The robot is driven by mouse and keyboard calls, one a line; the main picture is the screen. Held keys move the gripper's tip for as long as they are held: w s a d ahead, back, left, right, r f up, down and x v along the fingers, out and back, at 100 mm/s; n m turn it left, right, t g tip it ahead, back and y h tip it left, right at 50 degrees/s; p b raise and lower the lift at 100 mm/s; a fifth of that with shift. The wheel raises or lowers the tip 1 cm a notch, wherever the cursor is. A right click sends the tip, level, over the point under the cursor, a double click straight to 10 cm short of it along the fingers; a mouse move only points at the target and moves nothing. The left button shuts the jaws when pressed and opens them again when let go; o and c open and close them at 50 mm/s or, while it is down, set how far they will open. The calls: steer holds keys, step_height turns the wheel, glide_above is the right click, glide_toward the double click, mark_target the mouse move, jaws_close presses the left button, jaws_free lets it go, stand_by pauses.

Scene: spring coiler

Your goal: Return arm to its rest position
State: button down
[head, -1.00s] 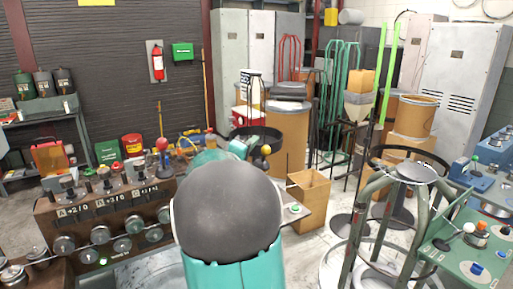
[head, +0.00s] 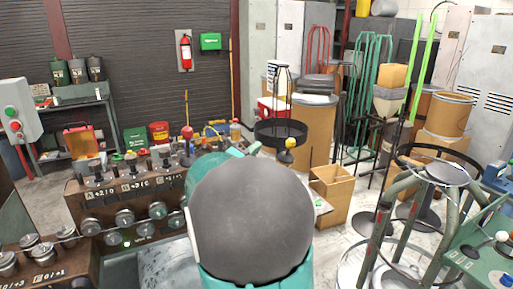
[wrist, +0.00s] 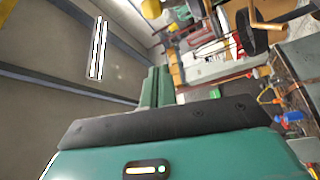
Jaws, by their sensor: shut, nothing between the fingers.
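My arm's dark grey dome and teal shell fill the bottom middle of the head view. My gripper is not clearly seen there, with the dome in front. In the wrist view my gripper (wrist: 155,87) shows as two green fingers side by side, shut and empty, beyond a teal housing with a black plate. The fingers point toward open air, and the room looks turned on its side, with the ceiling lamp (wrist: 97,48) at left. Nothing touches the fingers that I can see.
The coiler bench (head: 150,190) with dials and knobs stands left of my arm. A black round tray (head: 281,132) and an open cardboard box (head: 336,192) are beyond it. A green metal frame (head: 380,215) stands at right. A grey control box (head: 20,110) is at far left.

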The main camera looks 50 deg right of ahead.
stand_by(0.4)
steer(key=s+a+f+n+t+y, duration=0.1)
steer(key=s+a+f+y, duration=0.2)
steer(key=a, duration=1.1)
steer(key=s+a+f+n+t+y, duration=0.1)
steer(key=s+a+f+y, duration=0.3)
steer(key=a+y, duration=0.6)
steer(key=s+a+f+n+t+y, duration=0.1)
steer(key=s+a+f+t+y, duration=0.2)
steer(key=a, duration=1.5)
steer(key=y, duration=0.4)
steer(key=shift+s+f, duration=0.15)
steer(key=shift+s, duration=0.25)
